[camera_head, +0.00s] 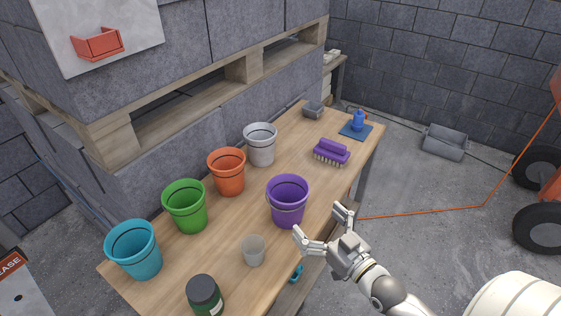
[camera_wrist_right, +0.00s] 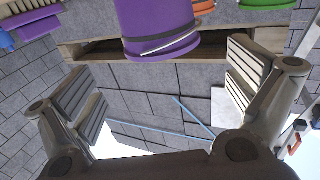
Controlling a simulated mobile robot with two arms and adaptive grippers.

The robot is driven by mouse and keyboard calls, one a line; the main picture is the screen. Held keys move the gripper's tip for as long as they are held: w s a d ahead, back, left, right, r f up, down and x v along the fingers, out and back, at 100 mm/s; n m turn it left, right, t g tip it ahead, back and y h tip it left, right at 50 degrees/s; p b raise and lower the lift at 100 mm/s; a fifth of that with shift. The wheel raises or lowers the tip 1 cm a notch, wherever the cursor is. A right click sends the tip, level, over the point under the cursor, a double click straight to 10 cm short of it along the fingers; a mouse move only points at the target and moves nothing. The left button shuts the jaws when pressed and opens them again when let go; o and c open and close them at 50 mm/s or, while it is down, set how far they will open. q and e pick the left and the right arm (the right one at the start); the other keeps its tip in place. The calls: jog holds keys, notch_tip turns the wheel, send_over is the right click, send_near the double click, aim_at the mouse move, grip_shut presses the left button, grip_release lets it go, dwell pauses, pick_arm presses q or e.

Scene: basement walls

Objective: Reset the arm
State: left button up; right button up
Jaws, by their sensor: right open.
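My right gripper (camera_head: 321,226) is open and empty at the right front edge of the wooden table (camera_head: 318,187). Its fingertips point toward the purple bucket (camera_head: 287,203), which stands upright on the table just beyond them. In the right wrist view the purple bucket (camera_wrist_right: 158,28) shows at the top, between and beyond the two spread fingers (camera_wrist_right: 165,88); nothing is gripped. My left gripper is in neither view.
Teal (camera_head: 133,251), green (camera_head: 186,207), orange (camera_head: 227,173) and grey (camera_head: 261,145) buckets line the wall side.

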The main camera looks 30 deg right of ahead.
jog(key=s+a+f+n+g, duration=0.1)
jog(key=s+a+f+g, duration=0.5)
jog(key=a+f+g, duration=0.15)
jog(key=s+a+f+g+h, duration=0.2)
jog(key=s+g, duration=0.5)
jog(key=s, duration=0.6)
notch_tip(320, 180, down, 25)
jog(key=g, duration=0.1)
jog(key=s+d+f, duration=0.1)
jog(key=s+f, duration=0.7)
jog(key=s+d+f+g, duration=0.1)
jog(key=s+d+f, duration=0.1)
jog(key=s+f, duration=0.7)
jog(key=shift+s+d+h, duration=0.25)
jog(key=shift+s+h, duration=0.05)
